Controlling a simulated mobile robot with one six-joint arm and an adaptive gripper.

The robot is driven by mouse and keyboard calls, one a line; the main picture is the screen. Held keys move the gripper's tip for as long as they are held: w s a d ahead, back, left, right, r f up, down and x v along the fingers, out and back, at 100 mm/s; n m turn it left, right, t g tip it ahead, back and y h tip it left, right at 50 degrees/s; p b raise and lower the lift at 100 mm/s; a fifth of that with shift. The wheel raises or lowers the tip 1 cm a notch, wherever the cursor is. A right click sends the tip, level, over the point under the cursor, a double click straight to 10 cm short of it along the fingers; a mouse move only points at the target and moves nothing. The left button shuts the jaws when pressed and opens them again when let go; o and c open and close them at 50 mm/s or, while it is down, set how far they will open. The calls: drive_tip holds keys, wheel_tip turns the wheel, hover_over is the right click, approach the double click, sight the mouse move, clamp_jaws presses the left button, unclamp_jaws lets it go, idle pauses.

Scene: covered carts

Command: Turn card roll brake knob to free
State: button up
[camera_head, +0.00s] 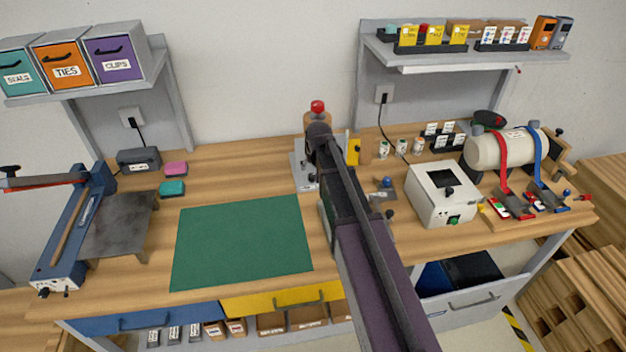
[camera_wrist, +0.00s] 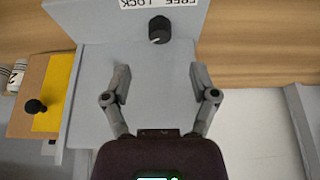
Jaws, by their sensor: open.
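The brake knob (camera_wrist: 159,29) is a dark round knob with a small white mark at its lower edge. It stands on a grey plate (camera_wrist: 152,75) in the wrist view, under a white label (camera_wrist: 160,3) that reads FREE and LOCK upside down and is partly cut off. My gripper (camera_wrist: 161,82) is open and empty, its two fingers spread left and right below the knob in the picture, apart from it. In the head view, my arm covers much of the grey stand (camera_head: 303,172) and hides the gripper's fingers.
A yellow-edged wooden block with a black knob (camera_wrist: 36,107) is at left in the wrist view. In the head view, a white box (camera_head: 441,197) and a strapped cylinder (camera_head: 505,150) stand to the right. The green mat (camera_head: 243,244) is clear.

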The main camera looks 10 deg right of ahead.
sight(313, 175)
drive_tip(key=shift+b+x, duration=2.85)
drive_tip(key=shift+x, duration=0.6)
clamp_jaws()
drive_tip(key=shift+d, duration=0.1)
